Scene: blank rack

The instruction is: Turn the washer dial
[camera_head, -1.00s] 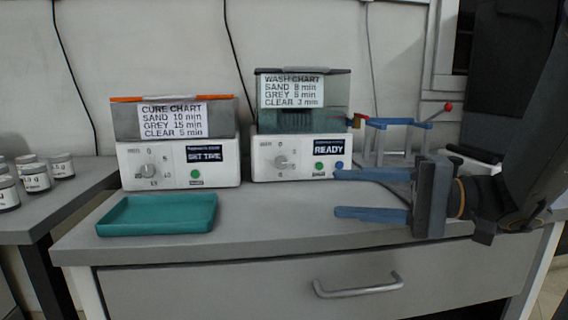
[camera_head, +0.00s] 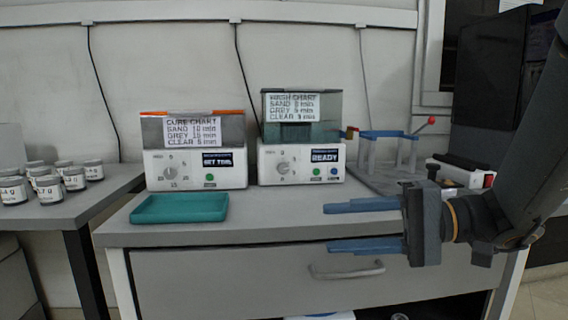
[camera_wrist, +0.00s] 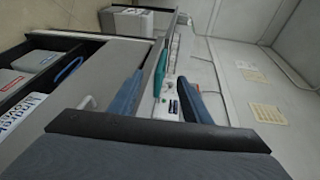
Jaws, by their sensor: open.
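The washer (camera_head: 302,173) is the right-hand white machine on the bench, with a clear-walled box on top carrying a WASH CHART sign (camera_head: 293,107). Its display (camera_head: 324,155) reads READY. Its dial (camera_head: 283,167) is a grey knob on the left of the front panel, with a green and a blue button to the right. My gripper (camera_head: 328,227) is open and empty, in front of the bench's front edge, to the right of and below the washer dial, apart from it. In the wrist view my gripper (camera_wrist: 158,95) shows two separated blue fingers; the machines there are small and sideways.
The curing machine (camera_head: 195,170), displaying SET TIME, stands left of the washer. A teal tray (camera_head: 180,208) lies before it. A blue-topped rack (camera_head: 388,135) stands to the right. Several jars (camera_head: 47,188) sit on the left table. A drawer handle (camera_head: 346,272) protrudes below the bench top.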

